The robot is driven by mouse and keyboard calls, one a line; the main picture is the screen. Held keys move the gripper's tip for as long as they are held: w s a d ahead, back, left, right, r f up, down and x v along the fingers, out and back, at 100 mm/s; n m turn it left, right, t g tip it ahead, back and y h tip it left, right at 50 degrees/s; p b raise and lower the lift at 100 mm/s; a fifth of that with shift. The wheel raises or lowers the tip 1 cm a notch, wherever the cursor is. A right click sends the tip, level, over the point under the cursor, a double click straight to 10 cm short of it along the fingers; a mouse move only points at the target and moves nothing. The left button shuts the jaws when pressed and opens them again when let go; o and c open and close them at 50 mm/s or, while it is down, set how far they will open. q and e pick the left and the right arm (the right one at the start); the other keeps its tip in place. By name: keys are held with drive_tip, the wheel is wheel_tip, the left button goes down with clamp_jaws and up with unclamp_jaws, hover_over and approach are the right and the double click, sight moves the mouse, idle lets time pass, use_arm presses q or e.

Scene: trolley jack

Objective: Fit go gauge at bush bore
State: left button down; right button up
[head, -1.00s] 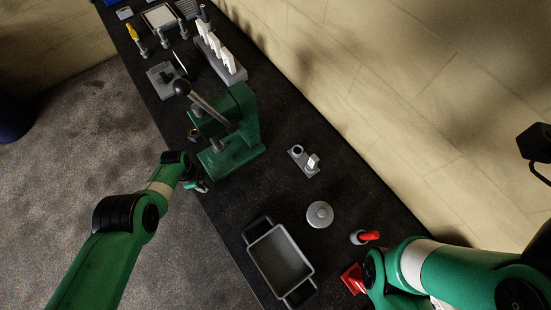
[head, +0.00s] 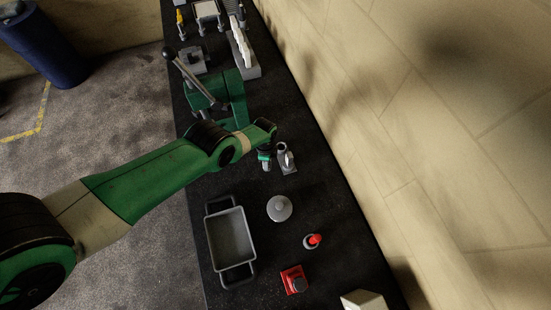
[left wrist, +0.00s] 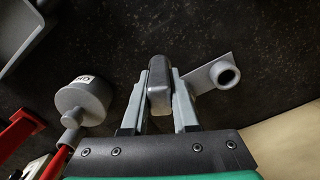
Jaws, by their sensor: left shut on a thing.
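My left gripper (head: 266,167) is over the bench beside a small grey stand (head: 289,168). In the left wrist view its fingers (left wrist: 160,95) are shut on a grey rounded piece (left wrist: 158,98). I cannot tell for sure whether this is the go gauge. The stand's plate carries an upright hollow ring (left wrist: 228,74), just right of the fingers; its open bore faces up. The right finger hides the plate's other end, where the head view shows a pale upright part (head: 288,157). The held piece appears apart from the ring. My right gripper is not in view.
A grey round disc (head: 279,208), a tray (head: 230,239), a red-topped piece (head: 314,240) and a red block (head: 293,279) lie nearer. The green press (head: 232,92) and a rack (head: 243,57) stand beyond. The wall (head: 400,120) borders the bench on the right.

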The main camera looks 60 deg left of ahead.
use_arm(q)
drive_tip(key=s+a+r+n+p, duration=0.1)
drive_tip(key=s+a+r+n, duration=0.15)
drive_tip(key=a+n, duration=0.35)
drive_tip(key=shift+m, duration=0.4)
drive_tip(key=f+b, duration=0.4)
drive_tip(key=f, duration=0.1)
drive_tip(key=shift+s+a+f+b, duration=0.25)
drive_tip(key=shift+s+a+b, duration=0.05)
drive_tip(key=shift+a+b, duration=0.1)
drive_tip(key=shift+f, duration=0.2)
drive_tip(key=c, duration=0.7)
unclamp_jaws()
drive_tip(key=shift+r, duration=0.1)
wheel_tip(320, 180, up, 6)
drive_tip(key=p, duration=0.5)
drive_tip(key=shift+p, duration=0.35)
